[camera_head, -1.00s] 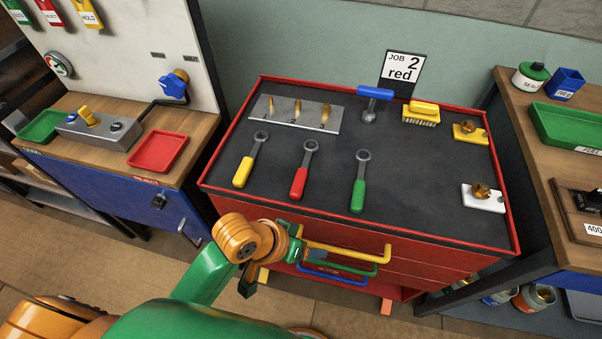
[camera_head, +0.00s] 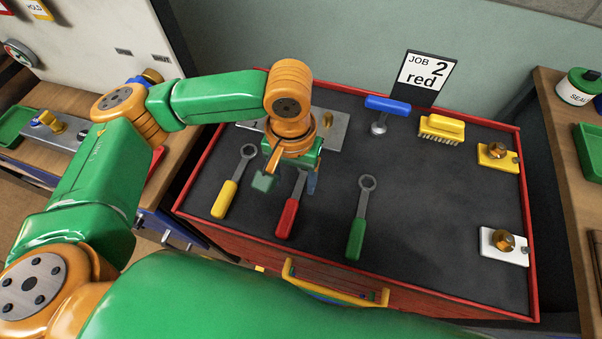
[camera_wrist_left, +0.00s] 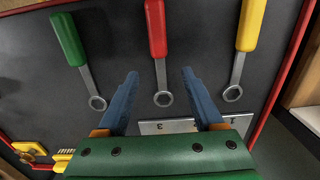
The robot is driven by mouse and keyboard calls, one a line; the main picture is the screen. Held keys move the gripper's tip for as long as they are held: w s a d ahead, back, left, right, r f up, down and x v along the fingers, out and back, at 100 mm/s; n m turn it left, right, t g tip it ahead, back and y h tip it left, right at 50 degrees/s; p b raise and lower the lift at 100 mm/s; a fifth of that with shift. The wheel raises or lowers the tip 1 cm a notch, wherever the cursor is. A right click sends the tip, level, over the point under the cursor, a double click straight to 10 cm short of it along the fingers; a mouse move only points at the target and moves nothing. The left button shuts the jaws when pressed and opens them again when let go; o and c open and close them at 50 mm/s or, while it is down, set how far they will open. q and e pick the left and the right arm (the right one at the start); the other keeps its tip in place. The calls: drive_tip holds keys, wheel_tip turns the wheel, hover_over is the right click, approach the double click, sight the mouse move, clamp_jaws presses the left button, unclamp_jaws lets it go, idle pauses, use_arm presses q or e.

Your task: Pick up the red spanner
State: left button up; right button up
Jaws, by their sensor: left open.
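The red spanner (camera_head: 288,217) lies on the dark top of the red tool chest, between the yellow spanner (camera_head: 224,199) and the green spanner (camera_head: 357,238). My left gripper (camera_head: 288,183) is open above it, and the gripper and wrist hide its ring end in the head view. My right gripper is not in view.
A metal plate (camera_head: 332,130) lies behind the spanners. A blue-handled tool (camera_head: 387,106), a yellow brush (camera_head: 441,129) and yellow (camera_head: 497,157) and white (camera_head: 503,246) holders stand to the right. A sign (camera_head: 425,76) reads "JOB 2 red". The chest top has a raised red rim (camera_head: 530,220).

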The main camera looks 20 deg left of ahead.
sight(291, 203)
use_arm(q)
drive_tip(key=shift+s+f, duration=0.1)
drive_tip(key=shift+f, duration=0.3)
drive_tip(key=shift+s+f, duration=1.1)
drive_tip(key=shift+s, duration=0.1)
drive_tip(key=f, duration=0.3)
drive_tip(key=shift+w+f, duration=0.15)
drive_tip(key=shift+w, duration=0.25)
drive_tip(key=shift+c, duration=0.2)
drive_tip(key=shift+s, duration=0.2)
drive_tip(key=c, duration=0.7)
clamp_jaws()
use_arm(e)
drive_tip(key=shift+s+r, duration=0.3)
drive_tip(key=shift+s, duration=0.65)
